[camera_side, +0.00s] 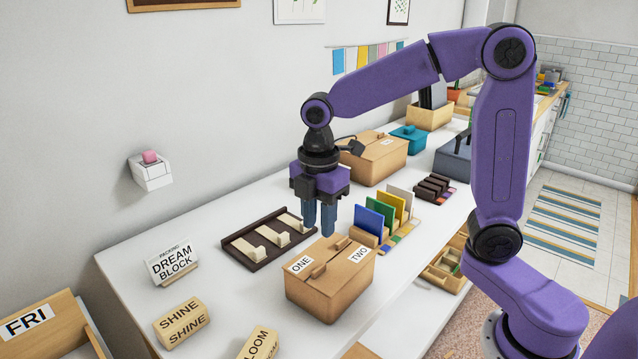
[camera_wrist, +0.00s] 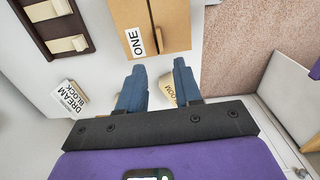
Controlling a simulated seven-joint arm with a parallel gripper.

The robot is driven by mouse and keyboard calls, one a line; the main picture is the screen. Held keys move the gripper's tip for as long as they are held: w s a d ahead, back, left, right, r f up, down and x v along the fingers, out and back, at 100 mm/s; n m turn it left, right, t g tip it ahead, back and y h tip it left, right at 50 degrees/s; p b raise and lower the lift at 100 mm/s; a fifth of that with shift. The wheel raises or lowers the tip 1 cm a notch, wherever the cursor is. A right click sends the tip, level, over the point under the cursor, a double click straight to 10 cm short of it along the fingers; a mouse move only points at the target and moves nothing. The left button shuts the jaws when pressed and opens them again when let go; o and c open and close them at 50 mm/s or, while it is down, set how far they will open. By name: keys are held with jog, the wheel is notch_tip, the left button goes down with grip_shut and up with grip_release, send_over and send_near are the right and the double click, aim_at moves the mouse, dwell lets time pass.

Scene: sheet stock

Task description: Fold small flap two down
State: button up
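A brown cardboard box (camera_side: 318,302) stands near the front of the white table. Its top carries a flap labelled ONE (camera_side: 300,264) on the left and a flap labelled TWO (camera_side: 359,254) on the right, with small raised tabs. Both labelled flaps look roughly flat, but I cannot tell whether flap TWO is fully down. My gripper (camera_side: 319,220) hangs fingers down above the box's back side, apart from it. In the wrist view, its blue fingers (camera_wrist: 158,85) are apart and empty, with the ONE end of the box (camera_wrist: 170,25) beyond them; the TWO label is out of view.
A dark rack with cream pegs (camera_side: 268,238) lies behind the box. Upright coloured sheets in a holder (camera_side: 370,222) stand close to its right. Wooden word blocks (camera_side: 182,322) and a DREAM BLOCK sign (camera_side: 172,264) are at left. Another closed box (camera_side: 375,160) stands farther back.

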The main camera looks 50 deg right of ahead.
notch_tip(320, 180, up, 7)
jog(key=shift+r, duration=0.2)
jog(key=shift+s, duration=0.1)
jog(key=s+d+f+m, duration=0.2)
jog(key=s+f, duration=0.3)
jog(key=s, duration=0.6)
jog(key=s+d+f+m, duration=0.2)
jog(key=s+f+m, duration=0.2)
jog(key=s, duration=0.7)
notch_tip(320, 180, down, 2)
jog(key=shift+d, duration=0.25)
